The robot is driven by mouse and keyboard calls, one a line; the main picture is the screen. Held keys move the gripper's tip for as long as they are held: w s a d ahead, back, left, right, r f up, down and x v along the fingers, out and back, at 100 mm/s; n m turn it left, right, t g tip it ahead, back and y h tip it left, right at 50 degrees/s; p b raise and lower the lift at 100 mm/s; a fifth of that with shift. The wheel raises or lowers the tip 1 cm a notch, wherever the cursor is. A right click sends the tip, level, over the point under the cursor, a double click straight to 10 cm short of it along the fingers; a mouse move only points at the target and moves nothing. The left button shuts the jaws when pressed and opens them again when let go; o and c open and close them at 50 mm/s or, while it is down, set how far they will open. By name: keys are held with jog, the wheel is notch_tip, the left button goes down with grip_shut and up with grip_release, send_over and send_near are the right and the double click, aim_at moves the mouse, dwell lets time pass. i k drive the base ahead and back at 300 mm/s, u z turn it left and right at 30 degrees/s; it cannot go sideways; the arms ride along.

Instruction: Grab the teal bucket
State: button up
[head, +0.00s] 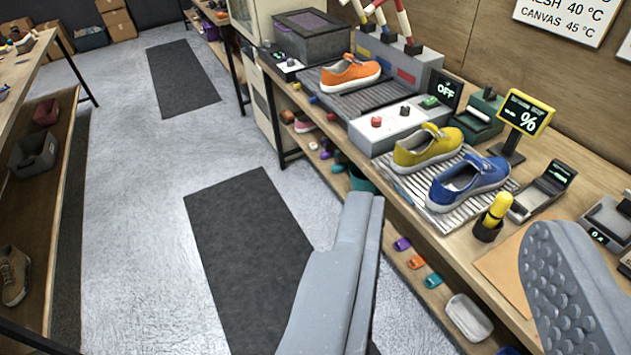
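A teal bucket (361,179) shows only as a small dark teal piece of rim and wall under the front edge of the workbench, just above the tip of my gripper's left finger. The bench edge and that finger hide most of it, and I cannot tell whether it stands on the lower shelf or the floor. My gripper (455,215) is open, with its grey fingers wide apart and nothing between them. The left finger is over the aisle and the right finger, with a bumpy pad, is in front of the bench's right part.
The workbench (495,285) carries an orange sneaker (350,73), a yellow sneaker (427,147), a blue sneaker (467,183) and several devices. Small coloured items and a pale tray (468,317) lie on its lower shelf. Dark mats (245,240) lie on the open floor; shelving (50,190) stands left.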

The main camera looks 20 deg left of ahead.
aim_at(359, 180)
jog(key=u, duration=0.1)
jog(key=k, duration=0.4)
jog(key=z, duration=0.35)
jog(key=i, duration=1.5)
jog(key=u, duration=0.45)
